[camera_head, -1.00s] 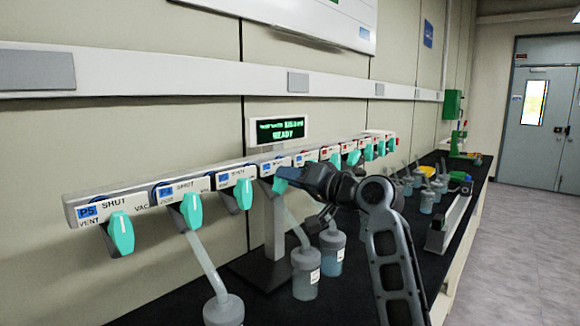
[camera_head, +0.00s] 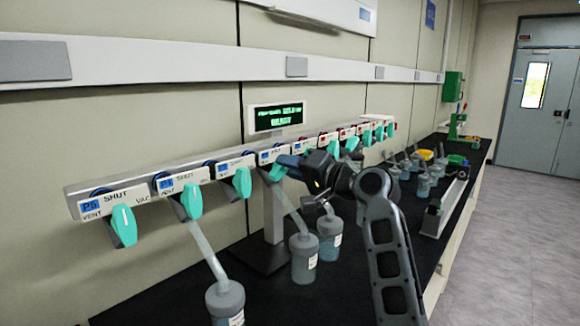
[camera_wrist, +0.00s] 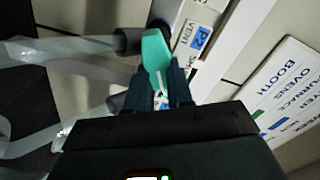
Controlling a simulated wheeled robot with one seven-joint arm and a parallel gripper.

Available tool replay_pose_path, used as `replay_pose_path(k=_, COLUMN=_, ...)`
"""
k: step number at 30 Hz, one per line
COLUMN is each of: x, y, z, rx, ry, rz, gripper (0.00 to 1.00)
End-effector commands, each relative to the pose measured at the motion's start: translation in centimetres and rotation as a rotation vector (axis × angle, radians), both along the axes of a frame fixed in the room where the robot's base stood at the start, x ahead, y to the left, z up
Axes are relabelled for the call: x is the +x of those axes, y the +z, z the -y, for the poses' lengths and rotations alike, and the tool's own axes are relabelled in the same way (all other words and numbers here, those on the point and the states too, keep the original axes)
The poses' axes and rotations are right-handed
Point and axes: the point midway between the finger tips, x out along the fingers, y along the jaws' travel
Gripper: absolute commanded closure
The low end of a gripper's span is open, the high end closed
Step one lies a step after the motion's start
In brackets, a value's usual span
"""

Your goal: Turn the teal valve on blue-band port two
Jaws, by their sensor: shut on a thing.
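The teal valve (camera_head: 276,173) belongs to the fourth port from the left on the manifold, just right of the port whose label is blue. In the wrist view the teal handle (camera_wrist: 156,50) sits between the two dark fingers of my gripper (camera_wrist: 161,84). My gripper (camera_head: 289,162) is shut on this handle. The wrist view shows a blue label (camera_wrist: 200,39) marked P with a number that I read as 2, beside the word VENT. The valve's body behind the handle is partly hidden by the fingers in the head view.
Several red-labelled ports continue right. A green-lettered display (camera_head: 278,117) stands behind the manifold.

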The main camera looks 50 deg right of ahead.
Motion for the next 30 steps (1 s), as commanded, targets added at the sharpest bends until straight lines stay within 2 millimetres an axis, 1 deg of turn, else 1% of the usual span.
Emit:
replay_pose_path(k=3, x=0.0, y=-0.1, z=0.1, rx=0.003, ry=-0.002, rz=-0.001, gripper=1.0)
replay_pose_path(k=4, x=0.0, y=-0.1, z=0.1, rx=0.003, ry=-0.002, rz=-0.001, gripper=0.78)
replay_pose_path(k=12, x=0.0, y=-0.1, z=0.1, rx=0.001, ry=-0.001, rz=0.0, gripper=0.53)
replay_pose_path(k=18, x=0.0, y=0.0, z=0.0, rx=0.0, ry=0.0, rz=0.0, gripper=0.53)
replay_pose_path(k=21, x=-0.5, y=-0.1, z=0.1, rx=0.0, ry=-0.002, rz=0.0, gripper=0.53)
replay_pose_path(k=23, x=-1.1, y=-0.1, z=0.1, rx=-0.001, ry=-0.003, rz=0.001, gripper=0.53)
replay_pose_path(k=30, x=-5.0, y=-0.2, z=0.3, rx=-0.001, ry=-0.004, rz=0.001, gripper=0.53)
